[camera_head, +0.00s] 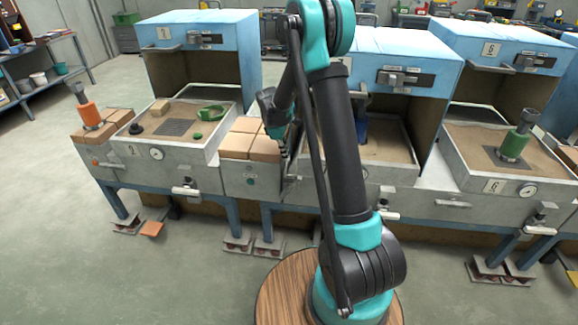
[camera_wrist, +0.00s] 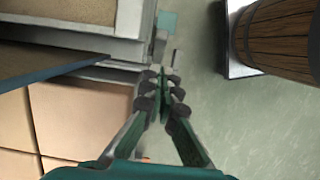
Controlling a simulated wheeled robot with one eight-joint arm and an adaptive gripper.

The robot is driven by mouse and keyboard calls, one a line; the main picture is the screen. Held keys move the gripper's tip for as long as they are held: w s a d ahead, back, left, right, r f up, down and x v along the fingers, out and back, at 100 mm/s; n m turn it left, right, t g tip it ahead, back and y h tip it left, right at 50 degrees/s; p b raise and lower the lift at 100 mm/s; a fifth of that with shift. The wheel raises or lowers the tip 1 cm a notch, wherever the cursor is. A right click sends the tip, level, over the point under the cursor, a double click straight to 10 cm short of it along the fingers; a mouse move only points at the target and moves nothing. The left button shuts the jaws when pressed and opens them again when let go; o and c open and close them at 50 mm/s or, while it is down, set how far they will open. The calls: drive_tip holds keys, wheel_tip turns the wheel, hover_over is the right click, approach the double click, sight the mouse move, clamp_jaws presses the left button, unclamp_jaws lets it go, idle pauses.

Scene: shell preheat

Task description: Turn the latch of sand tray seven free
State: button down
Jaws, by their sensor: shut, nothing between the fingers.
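The middle sand tray (camera_head: 400,168) stands under a blue hood, partly hidden behind my arm. I cannot read its number; the tray on the right carries a 6. My gripper (camera_head: 284,150) is small and partly hidden at the tray's left front corner, beside the bricks. In the wrist view my gripper (camera_wrist: 164,88) is shut and empty, its fingertips close to the front corner of a grey tray wall (camera_wrist: 128,20). A small pale metal part (camera_wrist: 160,48) shows just beyond the fingertips. I cannot tell if it is the latch or if they touch.
Tan bricks (camera_head: 238,146) are stacked left of the gripper and fill the lower left of the wrist view (camera_wrist: 80,115). The left tray (camera_head: 205,152) holds sand and small items. The right tray (camera_head: 450,158) holds a green tool (camera_head: 515,142). The floor in front is open.

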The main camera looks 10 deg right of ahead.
sight(296, 178)
drive_tip(key=shift+w+f, duration=0.1)
drive_tip(key=shift+f, duration=0.25)
drive_tip(key=x, duration=0.9)
drive_tip(key=shift+f, duration=0.2)
drive_tip(key=shift+s+d+y, duration=0.3)
drive_tip(key=shift+d+y, duration=0.35)
drive_tip(key=shift+y, duration=0.05)
drive_tip(key=shift+s+d+f, duration=0.1)
drive_tip(key=shift+d+f, duration=0.05)
drive_tip(key=shift+d, duration=0.2)
